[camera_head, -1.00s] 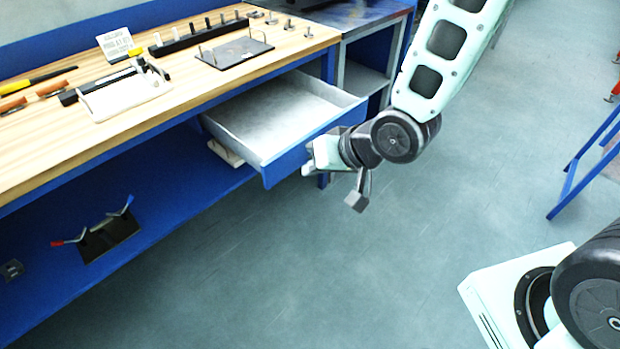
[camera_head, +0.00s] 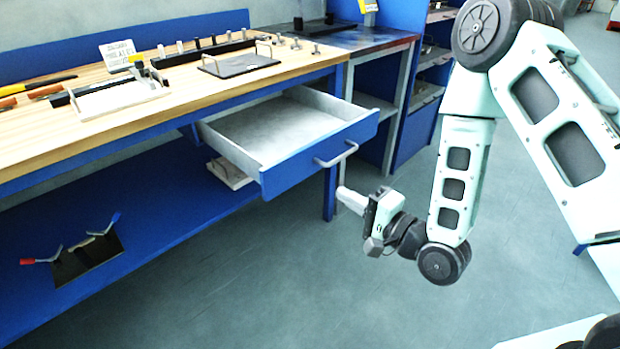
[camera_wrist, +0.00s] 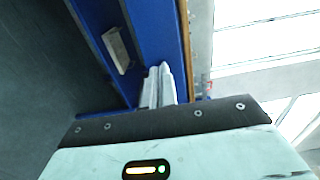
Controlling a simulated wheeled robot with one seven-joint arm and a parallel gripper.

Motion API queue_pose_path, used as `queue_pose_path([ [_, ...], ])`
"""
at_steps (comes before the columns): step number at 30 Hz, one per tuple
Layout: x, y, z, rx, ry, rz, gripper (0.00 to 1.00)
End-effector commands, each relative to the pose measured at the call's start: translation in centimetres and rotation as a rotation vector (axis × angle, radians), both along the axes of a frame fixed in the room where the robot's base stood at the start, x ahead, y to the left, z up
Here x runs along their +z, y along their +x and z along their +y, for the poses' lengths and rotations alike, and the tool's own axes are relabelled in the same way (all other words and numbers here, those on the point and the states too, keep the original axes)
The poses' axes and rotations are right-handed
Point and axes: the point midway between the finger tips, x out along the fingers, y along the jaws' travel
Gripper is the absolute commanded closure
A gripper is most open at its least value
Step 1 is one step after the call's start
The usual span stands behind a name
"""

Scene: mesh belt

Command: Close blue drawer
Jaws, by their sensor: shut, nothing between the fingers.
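The blue drawer (camera_head: 318,160) is pulled out from under the wooden workbench, and its grey inside looks empty. A light metal handle (camera_head: 337,155) sits on its blue front. My gripper (camera_head: 343,193) is just in front of and below the handle, to its right, and appears apart from it in the head view. It is shut and holds nothing. In the wrist view, the gripper fingers (camera_wrist: 160,85) show close together against a blue surface; a pale handle-like bar (camera_wrist: 117,50) is to their left.
The wooden bench top (camera_head: 150,110) carries a black plate (camera_head: 240,65), a white tray (camera_head: 122,97) and several tools. A blue lower shelf (camera_head: 150,215) holds a dark plate with clamps (camera_head: 87,258). A grey-framed table (camera_head: 375,80) stands beyond the drawer. The floor in front is clear.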

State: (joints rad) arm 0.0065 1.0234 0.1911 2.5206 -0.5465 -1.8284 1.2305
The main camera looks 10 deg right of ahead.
Motion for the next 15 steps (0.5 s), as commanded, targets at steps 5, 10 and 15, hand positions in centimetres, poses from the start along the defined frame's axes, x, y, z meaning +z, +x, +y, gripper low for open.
queue_pose_path([
  [5,-0.6,0.9,0.5,0.002,-0.002,-0.006,1.0],
  [10,-0.6,1.5,0.9,0.004,-0.003,-0.007,1.0],
  [15,-0.6,1.9,1.3,0.003,-0.004,-0.007,1.0],
])
